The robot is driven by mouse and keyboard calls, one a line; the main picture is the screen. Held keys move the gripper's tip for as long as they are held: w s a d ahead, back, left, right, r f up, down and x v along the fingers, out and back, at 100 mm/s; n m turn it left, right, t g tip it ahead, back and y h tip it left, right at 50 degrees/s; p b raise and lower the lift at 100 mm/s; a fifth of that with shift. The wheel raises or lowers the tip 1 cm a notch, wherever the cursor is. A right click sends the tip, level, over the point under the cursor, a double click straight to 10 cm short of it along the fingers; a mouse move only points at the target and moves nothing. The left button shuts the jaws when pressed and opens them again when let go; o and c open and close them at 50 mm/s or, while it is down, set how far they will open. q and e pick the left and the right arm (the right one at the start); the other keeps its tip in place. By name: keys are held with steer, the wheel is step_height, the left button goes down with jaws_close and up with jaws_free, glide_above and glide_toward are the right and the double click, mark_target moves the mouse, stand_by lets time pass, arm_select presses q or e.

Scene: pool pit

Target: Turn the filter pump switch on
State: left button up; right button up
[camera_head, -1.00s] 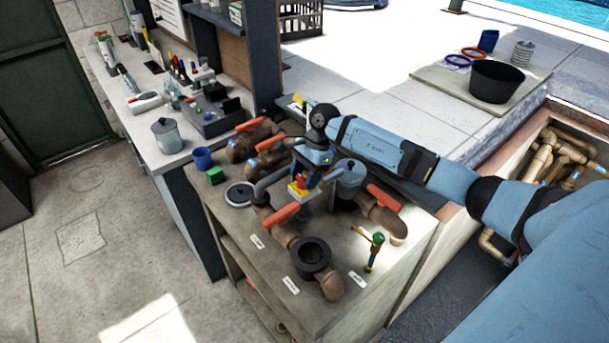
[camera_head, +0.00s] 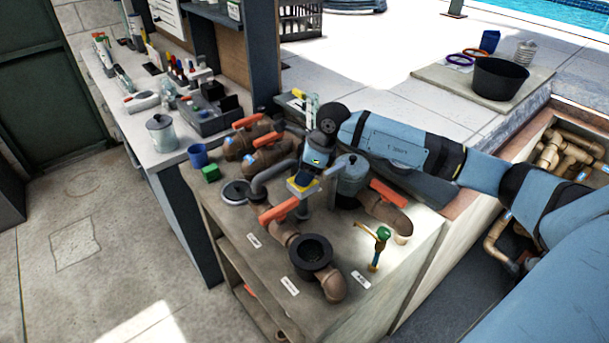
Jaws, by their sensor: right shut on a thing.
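The filter pump switch is a small yellow-edged box (camera_head: 302,186) on the pipe bench, among the brown pipes. My right gripper (camera_head: 306,176) points down at it from above. It is shut on the switch, and its blue and black body hides the red part and the exact contact. The grey pump or filter housing (camera_head: 352,177) stands just right of the gripper. My left gripper is not in view.
Red-handled pipe valves (camera_head: 280,211) and another red handle (camera_head: 389,193) stand close by. An open black pipe collar (camera_head: 311,254) and a green-topped tool (camera_head: 381,243) are in front. A green cube (camera_head: 210,172) and blue cup (camera_head: 198,155) sit left.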

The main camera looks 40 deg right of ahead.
steer(key=m+t+b, duration=0.1)
steer(key=m, duration=0.1)
steer(key=shift+f+m+h+b, duration=0.15)
steer(key=shift+m+h+b, duration=0.15)
steer(key=shift+m+h, duration=0.1)
steer(key=m+h+b, duration=0.1)
steer(key=m+b, duration=0.1)
steer(key=m, duration=0.1)
steer(key=shift+a+t, duration=0.15)
steer(key=shift+t, duration=0.15)
steer(key=shift+m+h+b, duration=0.4)
steer(key=shift+m+b, duration=0.2)
steer(key=shift+m, duration=0.8)
steer(key=shift+m+h, duration=0.3)
steer(key=o, duration=0.9)
steer(key=shift+s, duration=0.1)
steer(key=shift+o, duration=0.2)
steer(key=shift+r, duration=0.2)
steer(key=b+v, duration=0.1)
steer(key=v, duration=1.2)
steer(key=shift+s+r+b, duration=0.2)
steer(key=shift+r+b, duration=0.1)
steer(key=shift+f, duration=0.1)
